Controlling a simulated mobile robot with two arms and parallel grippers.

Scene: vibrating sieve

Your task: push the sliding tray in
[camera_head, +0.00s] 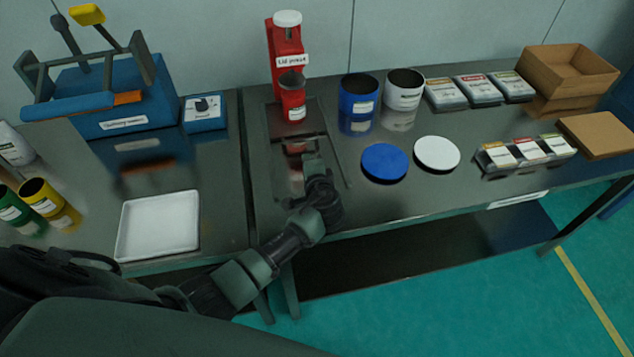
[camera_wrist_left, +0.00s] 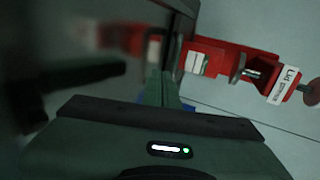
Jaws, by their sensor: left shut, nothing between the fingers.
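The red lid press (camera_head: 287,62) stands at the back of the right table, with a white knob on top and a "Lid press" label. It also shows turned sideways in the left wrist view (camera_wrist_left: 217,58). A dark flat tray-like panel (camera_head: 325,145) lies in front of its foot on the table; its outline is faint, and how far it is drawn out is hard to tell. My left gripper (camera_head: 311,160) is low over this panel, in front of the press, fingers shut and empty. In the wrist view the fingers (camera_wrist_left: 166,88) point toward the press. Contact cannot be told. My right gripper is out of view.
Blue (camera_head: 359,100) and white (camera_head: 404,88) cans stand right of the press. Blue (camera_head: 385,162) and white (camera_head: 437,153) discs lie in front. A blue sieve machine (camera_head: 118,100) and white tray (camera_head: 158,225) are on the left table. Boxes (camera_head: 567,70) stand far right.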

